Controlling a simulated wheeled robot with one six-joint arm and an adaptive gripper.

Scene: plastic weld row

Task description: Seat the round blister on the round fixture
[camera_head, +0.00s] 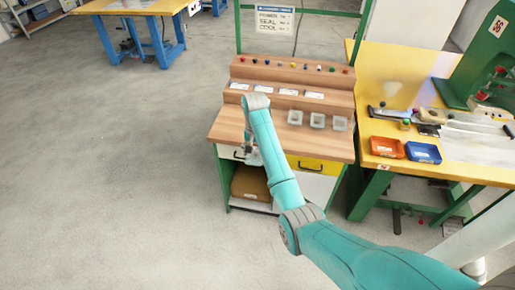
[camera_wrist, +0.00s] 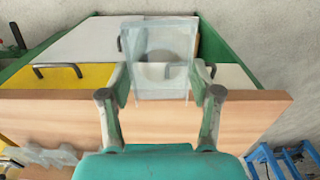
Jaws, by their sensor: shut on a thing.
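My gripper (camera_wrist: 160,80) is shut on a clear, see-through blister (camera_wrist: 158,50), with one finger at each side. A greyish round shape shows in the blister's middle. In the head view my gripper (camera_head: 250,150) is at the front left edge of the wooden bench, in front of the drawer fronts; the blister there is too small to make out clearly. Three small grey fixtures stand in a row on the bench top: left (camera_head: 295,117), middle (camera_head: 318,120) and right (camera_head: 340,123). I cannot tell which one is round. The blister is apart from all three.
The wooden bench (camera_head: 225,127) has a raised back step with white cards and coloured buttons. A yellow drawer (camera_head: 315,166) is below. To the right, a yellow table holds an orange bin (camera_head: 387,148), a blue bin (camera_head: 423,152) and a green press (camera_head: 485,60).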

